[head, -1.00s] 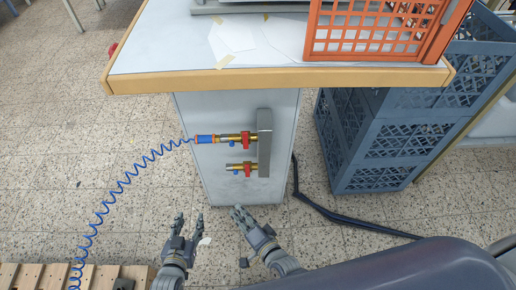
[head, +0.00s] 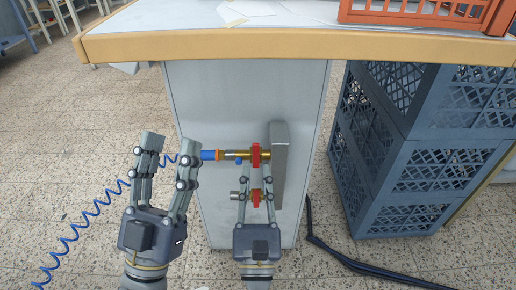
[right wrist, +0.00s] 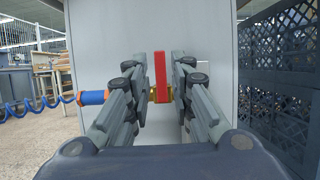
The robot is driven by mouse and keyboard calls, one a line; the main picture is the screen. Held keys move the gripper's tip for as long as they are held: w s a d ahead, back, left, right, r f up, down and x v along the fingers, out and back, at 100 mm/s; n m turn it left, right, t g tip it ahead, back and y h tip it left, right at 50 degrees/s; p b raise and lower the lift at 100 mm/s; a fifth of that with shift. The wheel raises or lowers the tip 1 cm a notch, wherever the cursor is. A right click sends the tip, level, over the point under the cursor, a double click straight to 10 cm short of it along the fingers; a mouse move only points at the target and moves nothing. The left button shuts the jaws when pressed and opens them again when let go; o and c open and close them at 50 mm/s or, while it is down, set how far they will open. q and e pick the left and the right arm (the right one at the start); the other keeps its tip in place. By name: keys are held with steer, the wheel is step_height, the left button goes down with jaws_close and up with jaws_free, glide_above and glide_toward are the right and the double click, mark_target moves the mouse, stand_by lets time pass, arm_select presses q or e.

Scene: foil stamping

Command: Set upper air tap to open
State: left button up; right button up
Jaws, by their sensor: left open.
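The upper air tap is a horizontal brass valve (head: 233,154) with a red lever (head: 256,154), on the front of a grey cabinet. The lever stands upright, crosswise to the pipe. In the right wrist view the red lever (right wrist: 160,70) lies between my right gripper's fingers, with small gaps at its sides. My right gripper (head: 256,172) is open, its fingers set close together, reaching up at the upper tap. The lower tap's red lever (head: 255,199) is partly hidden by these fingers. My left gripper (head: 170,148) is open and empty, left of the taps.
A blue coiled hose (head: 95,215) joins the upper tap by a blue connector (head: 209,155). A grey metal block (head: 280,165) stands right of the taps. The tabletop edge (head: 300,47) overhangs above. Blue crates (head: 400,180) stand right; a black cable (head: 350,258) lies on the floor.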

mark_target(256, 148)
steer(key=x, duration=0.8)
steer(key=shift+c, duration=0.3)
jaws_close()
